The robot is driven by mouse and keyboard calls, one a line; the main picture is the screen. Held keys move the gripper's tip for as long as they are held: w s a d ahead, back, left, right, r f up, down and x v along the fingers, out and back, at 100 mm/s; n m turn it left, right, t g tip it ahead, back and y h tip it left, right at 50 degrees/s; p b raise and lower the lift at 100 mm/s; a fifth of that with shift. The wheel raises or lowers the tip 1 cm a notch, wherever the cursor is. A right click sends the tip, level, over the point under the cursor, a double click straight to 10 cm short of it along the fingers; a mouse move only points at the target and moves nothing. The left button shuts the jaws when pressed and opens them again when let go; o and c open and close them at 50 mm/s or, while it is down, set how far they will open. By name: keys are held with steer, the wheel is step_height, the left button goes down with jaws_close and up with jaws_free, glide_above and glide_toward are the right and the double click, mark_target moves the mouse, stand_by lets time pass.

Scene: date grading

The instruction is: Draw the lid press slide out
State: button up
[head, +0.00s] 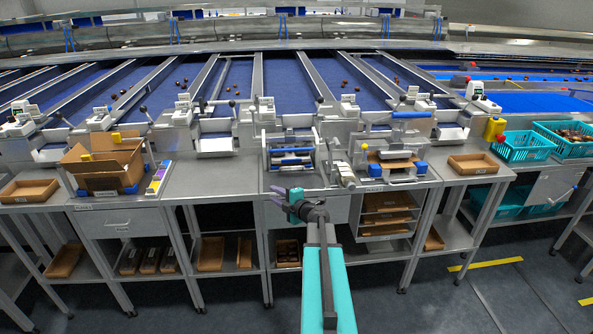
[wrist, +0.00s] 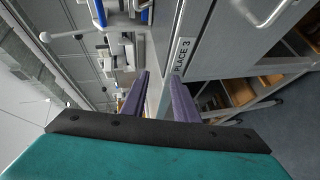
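Another metal fixture (head: 290,152) with blue parts stands left on this bench, with a roller-like device (head: 342,170) beside it. An open carton (head: 105,160) is at left. Teal crates (head: 524,146) are at right. Shelves lie below; the floor in front is clear.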

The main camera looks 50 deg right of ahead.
mark_target(294, 167)
steer(key=s+d+r+m+h, duration=0.1)
steer(key=s+d+r+h, duration=0.1)
steer(key=s+d+r, duration=0.3)
steer(key=s+d, duration=0.3)
steer(key=d, duration=0.3)
steer(key=shift+s+d, duration=0.25)
steer(key=shift+s, duration=0.05)
steer(key=shift+w, duration=0.15)
steer(key=shift+d+p+x, duration=0.1)
steer(key=shift+p+x, duration=0.8)
steer(key=shift+x, duration=2.5)
steer(key=shift+d+p+x, duration=0.15)
steer(key=shift+p+x, duration=0.7)
steer(key=shift+x, duration=2.5)
jaws_close()
steer(key=shift+f, duration=0.1)
